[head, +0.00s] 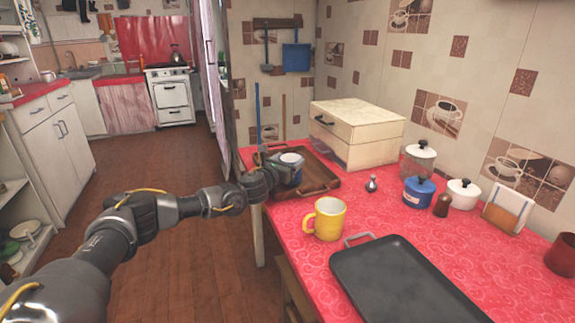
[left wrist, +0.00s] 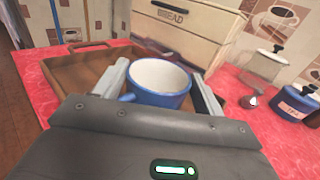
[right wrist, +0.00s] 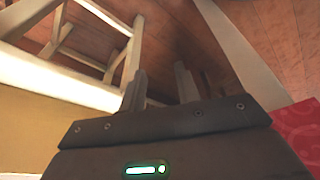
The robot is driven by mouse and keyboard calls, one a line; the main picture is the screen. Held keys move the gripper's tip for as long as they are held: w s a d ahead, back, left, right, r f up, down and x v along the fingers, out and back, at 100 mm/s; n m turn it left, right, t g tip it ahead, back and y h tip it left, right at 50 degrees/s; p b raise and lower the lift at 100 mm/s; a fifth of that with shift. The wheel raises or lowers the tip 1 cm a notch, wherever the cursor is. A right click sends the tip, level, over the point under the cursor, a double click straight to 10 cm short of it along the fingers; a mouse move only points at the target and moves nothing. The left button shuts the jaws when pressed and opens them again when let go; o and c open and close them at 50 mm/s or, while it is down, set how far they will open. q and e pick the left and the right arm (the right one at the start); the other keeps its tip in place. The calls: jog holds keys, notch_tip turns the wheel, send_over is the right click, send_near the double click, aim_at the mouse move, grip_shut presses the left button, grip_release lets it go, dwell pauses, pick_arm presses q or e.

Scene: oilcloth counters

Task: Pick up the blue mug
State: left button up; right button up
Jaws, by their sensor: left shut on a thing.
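The blue mug (head: 291,160) has a white inside and is upright at the wooden tray on the red counter. My left gripper (head: 285,170) is shut on it. In the left wrist view the mug (left wrist: 158,92) sits between the two fingers, its handle toward the left finger. I cannot tell whether its base touches the tray (head: 325,184). My right gripper (right wrist: 160,88) shows only in the right wrist view, with its fingers apart and nothing between them, above the floor beside a pale wooden stool frame (right wrist: 85,45).
A yellow mug (head: 325,219) and a dark baking tray (head: 405,285) are nearer on the counter. A bread box (head: 357,132) stands behind the wooden tray. A blue canister (head: 419,191), a white canister (head: 463,194) and a small shaker (head: 372,184) stand to the right.

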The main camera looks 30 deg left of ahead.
pick_arm(q)
jog(key=shift+a+r, duration=0.1)
jog(key=shift+r, duration=0.4)
jog(key=s+d+r, duration=0.4)
jog(key=s+r, duration=0.7)
jog(key=s, duration=0.2)
jog(key=shift+s+r+p, duration=0.3)
jog(key=shift+r+p, duration=0.05)
jog(key=shift+r, duration=0.05)
pick_arm(e)
jog(key=shift+a+f, duration=0.1)
jog(key=shift+f, duration=0.65)
